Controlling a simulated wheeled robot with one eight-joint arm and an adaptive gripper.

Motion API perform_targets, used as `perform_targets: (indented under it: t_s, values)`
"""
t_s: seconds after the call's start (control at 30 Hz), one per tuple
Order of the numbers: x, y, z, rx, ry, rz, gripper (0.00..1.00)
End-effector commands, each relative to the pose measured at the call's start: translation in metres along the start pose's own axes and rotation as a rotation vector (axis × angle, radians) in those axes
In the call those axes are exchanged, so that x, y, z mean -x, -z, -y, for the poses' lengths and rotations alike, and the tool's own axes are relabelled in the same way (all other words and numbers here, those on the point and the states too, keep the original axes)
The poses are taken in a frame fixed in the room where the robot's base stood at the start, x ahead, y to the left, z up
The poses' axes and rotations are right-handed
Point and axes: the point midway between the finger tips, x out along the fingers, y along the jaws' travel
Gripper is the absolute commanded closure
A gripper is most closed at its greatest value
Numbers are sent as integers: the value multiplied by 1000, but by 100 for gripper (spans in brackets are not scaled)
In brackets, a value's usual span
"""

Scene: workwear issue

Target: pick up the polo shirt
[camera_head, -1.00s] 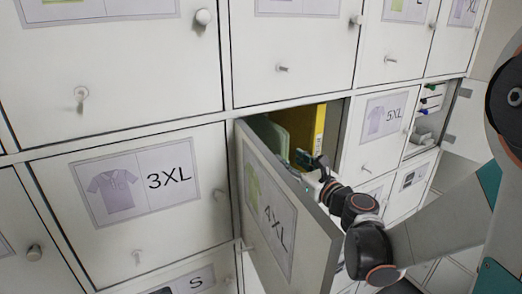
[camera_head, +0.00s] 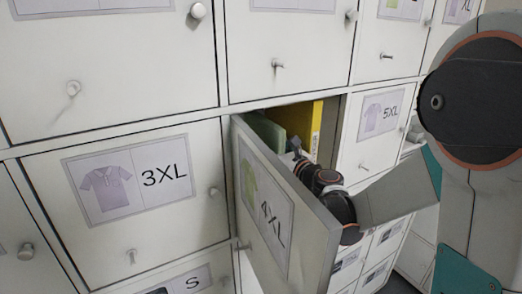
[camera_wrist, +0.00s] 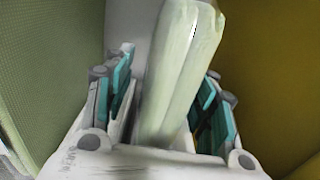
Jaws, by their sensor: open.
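A pale green, upright, folded item, apparently the polo shirt (camera_wrist: 178,70), shows in the middle of the wrist view. My gripper (camera_wrist: 165,108) is open, with one teal-padded finger on each side of this item. I cannot tell whether the pads touch it. In the head view my gripper (camera_head: 298,150) reaches into the open 4XL locker, partly hidden by the locker door (camera_head: 285,225). The pale item cannot be made out clearly there.
A green item (camera_wrist: 45,75) stands left of my gripper and a yellow one (camera_wrist: 270,80) stands right, leaving little side room. The green item (camera_head: 266,130) and yellow item (camera_head: 316,128) also show in the head view. Shut lockers surround the opening, including 3XL (camera_head: 130,180) and 5XL (camera_head: 380,120).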

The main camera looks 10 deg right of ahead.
Motion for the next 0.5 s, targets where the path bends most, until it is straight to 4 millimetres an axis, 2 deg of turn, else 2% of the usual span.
perform_targets:
  t_s: [0.03,0.07,0.27,0.5]
  values:
    - [0,0,0,0,0,0,48]
    - [0,0,0,0,0,0,53]
    - [0,0,0,0,0,0,98]
    - [0,0,0,0,0,0,100]
